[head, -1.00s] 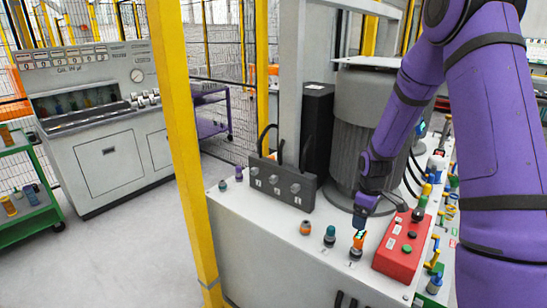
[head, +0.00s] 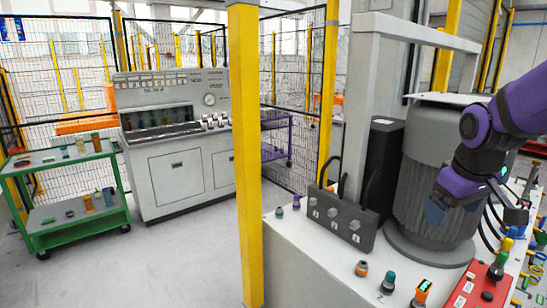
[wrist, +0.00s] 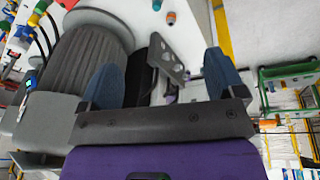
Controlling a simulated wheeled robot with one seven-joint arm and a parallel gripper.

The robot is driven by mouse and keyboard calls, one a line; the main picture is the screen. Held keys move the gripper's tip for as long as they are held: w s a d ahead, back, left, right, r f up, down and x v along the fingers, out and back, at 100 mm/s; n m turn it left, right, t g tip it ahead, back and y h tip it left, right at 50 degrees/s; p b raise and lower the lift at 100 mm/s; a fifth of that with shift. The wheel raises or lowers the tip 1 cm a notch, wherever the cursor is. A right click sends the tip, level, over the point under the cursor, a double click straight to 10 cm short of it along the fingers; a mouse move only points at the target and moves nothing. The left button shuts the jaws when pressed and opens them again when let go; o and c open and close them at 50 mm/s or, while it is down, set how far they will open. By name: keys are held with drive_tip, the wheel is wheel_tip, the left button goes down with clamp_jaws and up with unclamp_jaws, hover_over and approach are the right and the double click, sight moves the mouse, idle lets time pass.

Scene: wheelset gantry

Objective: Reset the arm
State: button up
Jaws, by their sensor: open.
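My gripper (head: 438,210) is raised in front of the grey ribbed motor (head: 418,185) in the head view. In the wrist view my gripper (wrist: 163,70) has its two blue fingers wide apart, with nothing between them. My purple arm is bent and comes in from the right edge. The orange connector with a green-lit top (head: 422,292) stands on the white bench (head: 310,265), below and apart from my gripper.
A red button box (head: 478,285) and teal (head: 388,282) and orange (head: 361,268) fittings stand on the bench. A dark switch block (head: 335,217) is behind them. A yellow post (head: 246,150) rises in front.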

drive_tip(key=s+a+r+m+t, duration=0.1)
drive_tip(key=s+r, duration=0.3)
drive_tip(key=s, duration=0.4)
drive_tip(key=s+a+r+m+t, duration=0.1)
drive_tip(key=s+a+r+m, duration=0.1)
drive_tip(key=s, duration=0.5)
drive_tip(key=shift+s+a+r+y, duration=0.35)
drive_tip(key=shift+a+r, duration=0.35)
drive_tip(key=shift+r, duration=0.15)
